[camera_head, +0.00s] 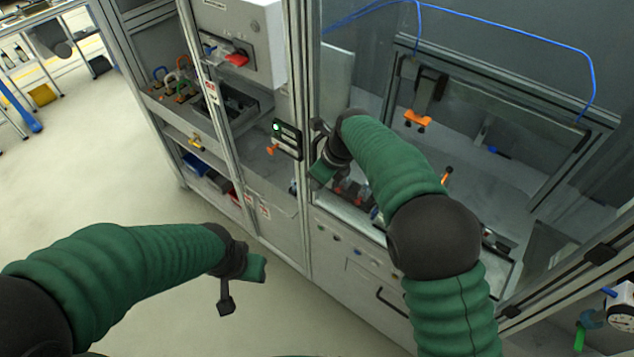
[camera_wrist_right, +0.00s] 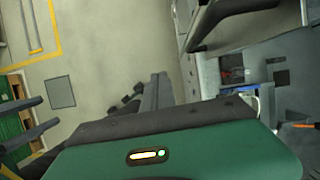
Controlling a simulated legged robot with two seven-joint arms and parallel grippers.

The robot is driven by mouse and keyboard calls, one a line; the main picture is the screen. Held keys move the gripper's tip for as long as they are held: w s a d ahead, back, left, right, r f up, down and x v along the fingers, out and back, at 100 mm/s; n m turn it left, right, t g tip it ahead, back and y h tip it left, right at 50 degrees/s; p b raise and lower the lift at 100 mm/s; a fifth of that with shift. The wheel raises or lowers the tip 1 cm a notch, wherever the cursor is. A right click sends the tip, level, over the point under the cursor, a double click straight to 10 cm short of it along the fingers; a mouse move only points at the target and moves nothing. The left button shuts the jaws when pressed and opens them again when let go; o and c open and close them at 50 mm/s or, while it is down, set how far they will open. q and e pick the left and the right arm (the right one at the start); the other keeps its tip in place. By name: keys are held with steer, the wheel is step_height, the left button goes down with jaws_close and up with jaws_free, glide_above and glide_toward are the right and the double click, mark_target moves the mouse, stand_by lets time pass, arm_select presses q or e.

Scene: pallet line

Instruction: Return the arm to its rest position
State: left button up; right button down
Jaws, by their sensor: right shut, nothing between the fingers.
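My right arm (camera_head: 385,165) has green sleeves and a dark elbow joint. It reaches up from the bottom right to the front of the machine cabinet. My right gripper (camera_head: 319,127) is small and partly hidden by its wrist, in front of the cabinet's frame. In the right wrist view the gripper (camera_wrist_right: 152,95) shows as dark fingers past the green hand housing, shut and empty, with floor behind. My left arm (camera_head: 130,265) comes in from the left. Its gripper (camera_head: 226,300) hangs over the open floor, apart from the cabinet; its finger gap cannot be made out.
The cabinet has metal posts, a panel with a green light (camera_head: 287,138), and shelves with coloured bins (camera_head: 200,165). An orange-tipped fixture (camera_head: 417,118) and a blue hose (camera_head: 520,35) are inside the right bay. A dial gauge (camera_head: 621,317) is at the lower right. Floor (camera_head: 110,170) at left is clear.

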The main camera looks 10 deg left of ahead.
steer(key=s+d+f+n+h+b, duration=0.1)
steer(key=s+d+f+n+b, duration=0.45)
steer(key=d, duration=0.45)
steer(key=s+d+f+n+h+b, duration=0.2)
steer(key=s+d+f+n+b, duration=0.4)
steer(key=d, duration=0.3)
steer(key=s+d+f+n+b, duration=0.1)
steer(key=s+d+f+n, duration=0.2)
steer(key=s+n, duration=0.3)
steer(key=s+d+f+n+b, duration=0.2)
steer(key=s+d+f+n, duration=0.1)
steer(key=s+n, duration=0.3)
steer(key=shift+s+d+t+h, duration=0.4)
steer(key=shift+s+d, duration=0.35)
steer(key=shift+s, duration=0.3)
